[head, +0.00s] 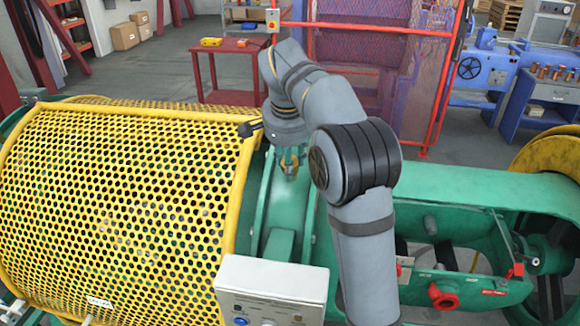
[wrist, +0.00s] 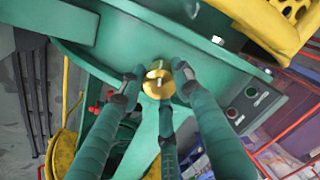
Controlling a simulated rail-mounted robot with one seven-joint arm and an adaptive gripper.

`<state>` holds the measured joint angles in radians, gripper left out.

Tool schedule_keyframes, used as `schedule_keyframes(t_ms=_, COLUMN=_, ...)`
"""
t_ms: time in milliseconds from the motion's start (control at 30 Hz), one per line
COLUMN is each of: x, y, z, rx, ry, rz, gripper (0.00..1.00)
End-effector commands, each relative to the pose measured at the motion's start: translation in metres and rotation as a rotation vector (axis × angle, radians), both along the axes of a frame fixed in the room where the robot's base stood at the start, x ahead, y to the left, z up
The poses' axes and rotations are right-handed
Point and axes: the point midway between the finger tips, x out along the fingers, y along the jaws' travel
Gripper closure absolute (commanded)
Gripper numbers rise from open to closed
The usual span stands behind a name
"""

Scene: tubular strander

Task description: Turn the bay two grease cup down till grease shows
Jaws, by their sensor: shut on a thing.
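The grease cup (wrist: 157,83) is a small round brass cap on the green machine housing (wrist: 118,42), in the middle of the wrist view. My gripper (wrist: 158,82) has its green fingers closed around the cup from its sides. In the head view my gripper (head: 289,165) points down at the green housing (head: 268,215) just right of the yellow mesh guard, with a bit of brass between its fingers. Part of the cup is hidden by the fingers. I cannot make out any grease at it.
The yellow mesh guard (head: 120,190) stands close on the left of my gripper. A grey control box (head: 272,290) is in front. A red table (head: 235,70) stands behind. In the wrist view, a panel with buttons (wrist: 250,95) lies right of the fingers.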

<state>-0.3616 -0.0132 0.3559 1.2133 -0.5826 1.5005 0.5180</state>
Motion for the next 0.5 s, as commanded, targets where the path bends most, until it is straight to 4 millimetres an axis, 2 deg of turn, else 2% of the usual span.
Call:
schedule_keyframes(t_ms=33, x=-0.0025, y=0.0018, z=-0.0055, rx=0.021, ry=0.007, rz=-0.041, gripper=0.94)
schedule_keyframes(t_ms=500, x=-0.0027, y=0.0020, z=-0.0046, rx=0.169, ry=-0.015, rz=-0.381, gripper=0.94)
